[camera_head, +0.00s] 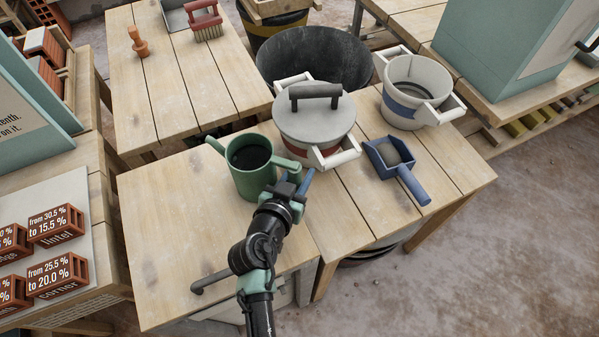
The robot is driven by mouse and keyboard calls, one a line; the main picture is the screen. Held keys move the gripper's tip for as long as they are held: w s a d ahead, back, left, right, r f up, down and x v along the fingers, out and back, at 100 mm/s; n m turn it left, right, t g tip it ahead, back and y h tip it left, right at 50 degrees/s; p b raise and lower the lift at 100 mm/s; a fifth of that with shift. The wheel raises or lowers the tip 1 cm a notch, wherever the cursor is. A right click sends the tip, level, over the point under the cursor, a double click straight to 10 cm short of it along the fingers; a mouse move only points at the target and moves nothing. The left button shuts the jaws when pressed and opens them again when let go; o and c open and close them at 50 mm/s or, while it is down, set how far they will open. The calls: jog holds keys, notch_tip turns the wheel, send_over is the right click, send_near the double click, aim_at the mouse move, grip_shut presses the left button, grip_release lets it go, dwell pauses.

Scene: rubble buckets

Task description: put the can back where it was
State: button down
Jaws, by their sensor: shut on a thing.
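The green can (252,176) is an open-topped cylinder with a dark inside and a stub handle on each side. It appears upright, over the left part of the front wooden table. My gripper (288,178) is at the can's right handle and is shut on it. I cannot tell whether the can's base touches the table.
A lidded white bucket (314,122) stands close behind right of the can. An open white bucket (414,92) and a blue scoop (396,167) are farther right. A large black tub (315,62) stands behind. The table's front left is mostly clear.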

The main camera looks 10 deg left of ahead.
jog(key=shift+w, duration=0.1)
jog(key=c, duration=1)
grip_release()
jog(key=shift+f, duration=0.15)
jog(key=o, duration=0.4)
jog(key=shift+r, duration=0.2)
